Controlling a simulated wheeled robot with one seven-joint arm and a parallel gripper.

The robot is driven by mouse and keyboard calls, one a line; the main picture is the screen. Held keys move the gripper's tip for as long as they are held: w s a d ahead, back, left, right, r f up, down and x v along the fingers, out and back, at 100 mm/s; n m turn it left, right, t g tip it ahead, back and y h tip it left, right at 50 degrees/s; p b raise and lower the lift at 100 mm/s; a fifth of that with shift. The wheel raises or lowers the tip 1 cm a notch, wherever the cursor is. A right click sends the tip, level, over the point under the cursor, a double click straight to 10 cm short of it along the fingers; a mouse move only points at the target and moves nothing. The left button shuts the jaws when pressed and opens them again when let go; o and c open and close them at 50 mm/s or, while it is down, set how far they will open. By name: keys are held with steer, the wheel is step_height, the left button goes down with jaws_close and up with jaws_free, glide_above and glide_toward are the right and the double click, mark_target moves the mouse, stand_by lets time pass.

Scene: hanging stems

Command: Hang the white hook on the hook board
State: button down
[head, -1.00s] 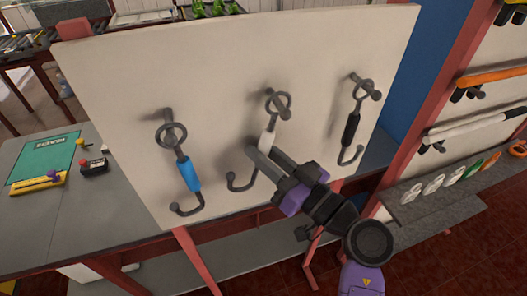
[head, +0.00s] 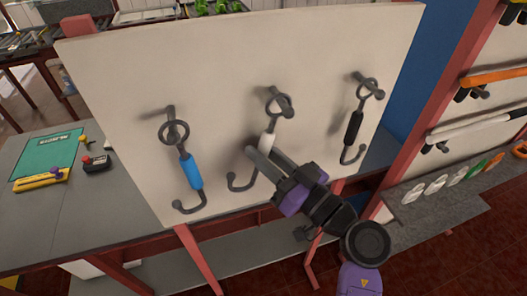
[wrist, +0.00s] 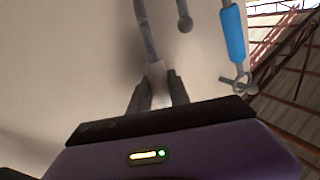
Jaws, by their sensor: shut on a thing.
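The white hook (head: 267,142) is in the middle of the pale hook board (head: 225,75), between the other two hooks. It has a dark ring on top, a white sleeve and a curved dark lower end. Its ring shows around the front part of the middle peg (head: 271,93). My gripper (head: 257,157) reaches in from the lower right and is shut on the white sleeve. In the wrist view my gripper (wrist: 157,88) has its fingers on both sides of the sleeve, close to the board. The ring is hidden there; the hook's dark lower shaft (wrist: 146,30) shows.
A blue hook (head: 190,172) hangs on the left peg and a black hook (head: 353,126) on the right peg. A grey table (head: 60,225) with a green mat (head: 48,155) is at left. A tool rack (head: 480,115) stands at right.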

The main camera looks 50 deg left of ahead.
steer(key=c, duration=1.1)
jaws_free()
steer(key=shift+c, duration=0.2)
steer(key=d+f+b, duration=0.1)
steer(key=d, duration=0.6)
steer(key=shift+w+d, duration=0.2)
steer(key=shift+d, duration=0.2)
